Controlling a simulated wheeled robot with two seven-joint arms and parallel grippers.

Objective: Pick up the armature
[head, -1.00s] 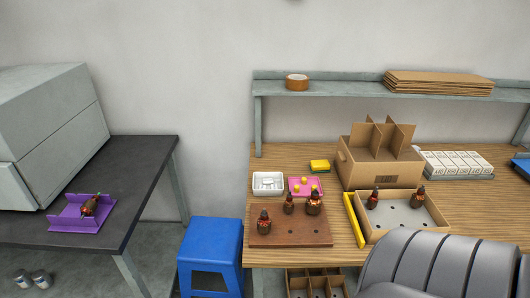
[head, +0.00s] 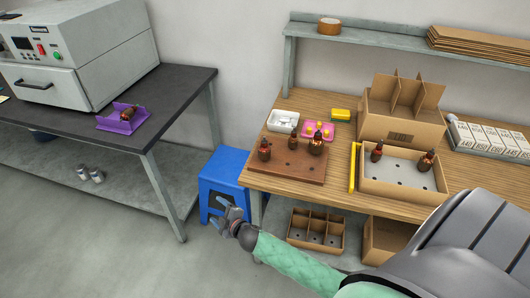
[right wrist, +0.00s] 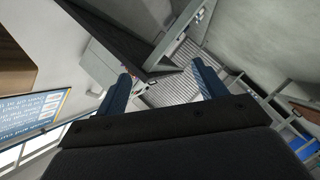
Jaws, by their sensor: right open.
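Several armatures with dark tops and copper windings are in the head view. My right gripper (head: 225,213) is in front of the blue stool, apart from all armatures. Its spread, empty fingers also show in the right wrist view (right wrist: 162,74). My left gripper is out of view.
A grey oven-like machine (head: 80,55) stands on the dark table (head: 185,95). A blue stool (head: 222,172) sits between it and the wooden bench (head: 335,130). Two metal cans (head: 90,174) are on the dark table's lower shelf. Open floor lies at lower left.

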